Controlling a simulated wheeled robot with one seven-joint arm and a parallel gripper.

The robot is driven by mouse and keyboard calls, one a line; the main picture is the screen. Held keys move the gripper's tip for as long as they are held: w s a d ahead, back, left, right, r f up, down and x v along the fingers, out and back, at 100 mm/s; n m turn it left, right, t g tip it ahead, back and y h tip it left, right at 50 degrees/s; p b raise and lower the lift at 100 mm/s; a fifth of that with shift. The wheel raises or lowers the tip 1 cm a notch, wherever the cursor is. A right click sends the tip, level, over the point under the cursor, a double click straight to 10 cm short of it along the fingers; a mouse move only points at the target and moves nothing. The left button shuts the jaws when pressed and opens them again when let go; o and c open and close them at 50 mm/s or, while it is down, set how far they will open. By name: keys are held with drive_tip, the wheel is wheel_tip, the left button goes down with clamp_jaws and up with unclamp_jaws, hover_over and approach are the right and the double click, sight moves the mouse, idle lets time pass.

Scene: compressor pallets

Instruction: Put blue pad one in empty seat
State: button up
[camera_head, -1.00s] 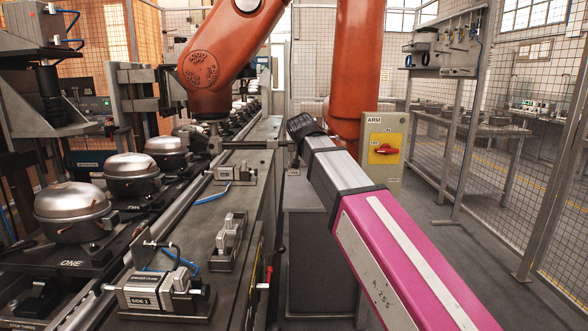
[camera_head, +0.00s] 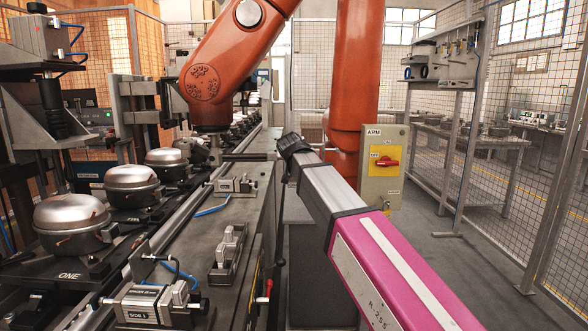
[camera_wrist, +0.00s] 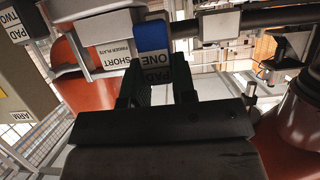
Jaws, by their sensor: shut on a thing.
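Blue pad one (camera_wrist: 152,37) shows in the wrist view as a blue face with a dark block labelled PAD ONE, upside down in the picture. My gripper (camera_wrist: 158,88) has its two dark fingers on either side of that block and is shut on it. The fingertips are partly hidden by the block. In the head view my gripper and the pad cannot be made out. I cannot tell which place is the empty seat in either view.
Beside the pad are a grey part labelled SHORT FINGER PLATE (camera_wrist: 108,45) and a PAD TWO label (camera_wrist: 15,25). The head view shows compressors (camera_head: 72,222) on pallets, a SIDE 1 fixture (camera_head: 143,304), an orange robot (camera_head: 225,65) and an ARM switch box (camera_head: 384,165).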

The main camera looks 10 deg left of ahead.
drive_tip(key=shift+w+d+f, duration=0.2)
drive_tip(key=shift+w+f, duration=0.15)
drive_tip(key=shift+w, duration=0.15)
drive_tip(key=shift+w+d+f, duration=0.15)
drive_tip(key=shift+w+f, duration=0.15)
drive_tip(key=shift+w, duration=0.15)
drive_tip(key=shift+f, duration=1.95)
drive_tip(key=o, duration=0.9)
drive_tip(key=shift+f, duration=0.1)
